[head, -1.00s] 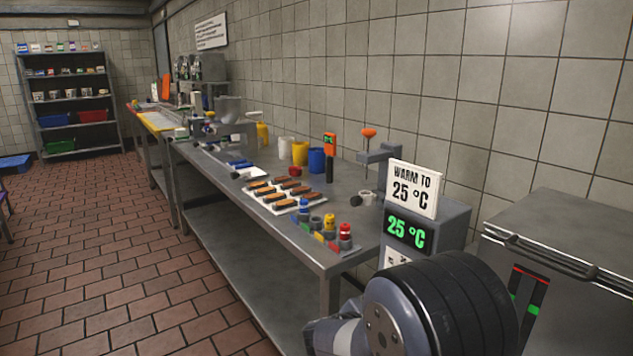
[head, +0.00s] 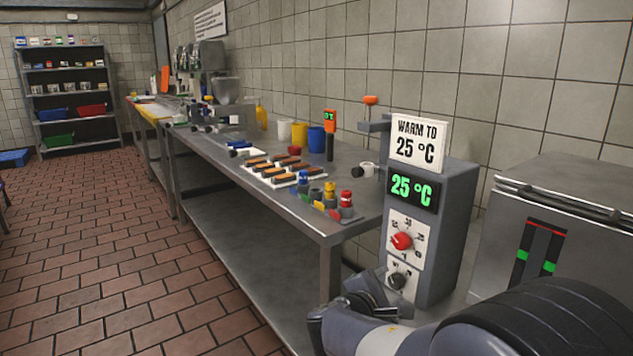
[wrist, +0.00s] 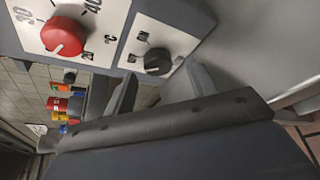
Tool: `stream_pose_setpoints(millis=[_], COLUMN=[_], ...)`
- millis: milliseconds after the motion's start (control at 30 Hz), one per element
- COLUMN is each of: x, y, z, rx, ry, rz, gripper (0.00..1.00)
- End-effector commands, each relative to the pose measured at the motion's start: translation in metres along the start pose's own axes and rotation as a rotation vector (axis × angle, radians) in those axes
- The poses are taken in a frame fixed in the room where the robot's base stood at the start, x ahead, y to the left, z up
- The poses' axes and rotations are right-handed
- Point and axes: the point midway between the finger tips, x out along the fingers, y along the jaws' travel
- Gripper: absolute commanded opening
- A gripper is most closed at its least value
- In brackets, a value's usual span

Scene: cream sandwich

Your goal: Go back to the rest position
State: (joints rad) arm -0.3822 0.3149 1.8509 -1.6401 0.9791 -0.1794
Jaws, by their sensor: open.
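My gripper (wrist: 163,75) is open and empty in the wrist view, its two fingers pointing at the control unit's face. The black knob (wrist: 158,62) appears between the fingertips, apparently free of them. The red dial (wrist: 62,36) is to the left of it, with a scale around it.
A long steel table (head: 260,210) holds a white tray (head: 262,181) of brown bars, several coloured bottles, cups and a thermometer (head: 330,125). A steel cabinet (head: 590,200) stands at the right. The tiled floor (head: 120,260) at left is open.

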Motion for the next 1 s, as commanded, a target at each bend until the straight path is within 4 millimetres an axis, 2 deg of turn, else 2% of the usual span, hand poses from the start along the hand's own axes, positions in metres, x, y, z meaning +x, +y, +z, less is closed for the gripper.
stream_pose_setpoints(millis=[33, 200, 400, 1000], x=[-0.013, -0.039, -0.055, -0.058], y=[0.004, 0.004, 0.003, -0.003], z=[0.002, 0.002, 0.001, 0.001], rx=[-0.001, -0.001, -0.002, 0.001], ry=[0.003, 0.001, 0.001, 0.005], rz=[0.005, 0.003, 0.001, -0.011], gripper=[0.54, 0.54, 0.54, 0.54])
